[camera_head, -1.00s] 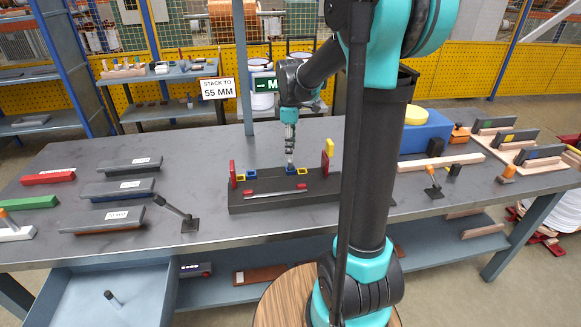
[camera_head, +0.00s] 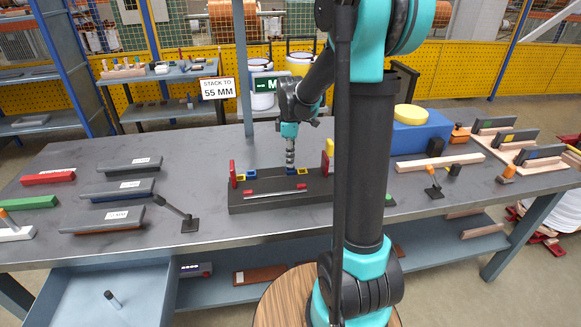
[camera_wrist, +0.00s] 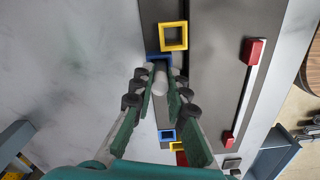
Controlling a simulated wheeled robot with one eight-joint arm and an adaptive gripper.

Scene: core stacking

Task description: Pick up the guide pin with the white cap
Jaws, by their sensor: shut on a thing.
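The guide pin with the white cap (camera_wrist: 160,82) shows between my fingers in the wrist view. My gripper (camera_wrist: 160,92) is shut on it, with one green finger on each side. A blue square frame (camera_wrist: 158,56) sits just beyond the fingertips; whether the pin's foot is inside it is hidden. In the head view my gripper (camera_head: 290,164) points straight down over the dark fixture block (camera_head: 250,205), and the pin is mostly covered by the fingers.
The block also carries a yellow square frame (camera_wrist: 173,36), a second blue frame (camera_wrist: 167,135), red uprights (camera_head: 232,174) and a red-ended rod (camera_head: 275,192). Another pin (camera_head: 112,299) lies in the open drawer. Labelled bars (camera_head: 118,189) stand on the left. A blue box (camera_head: 425,135) is behind right.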

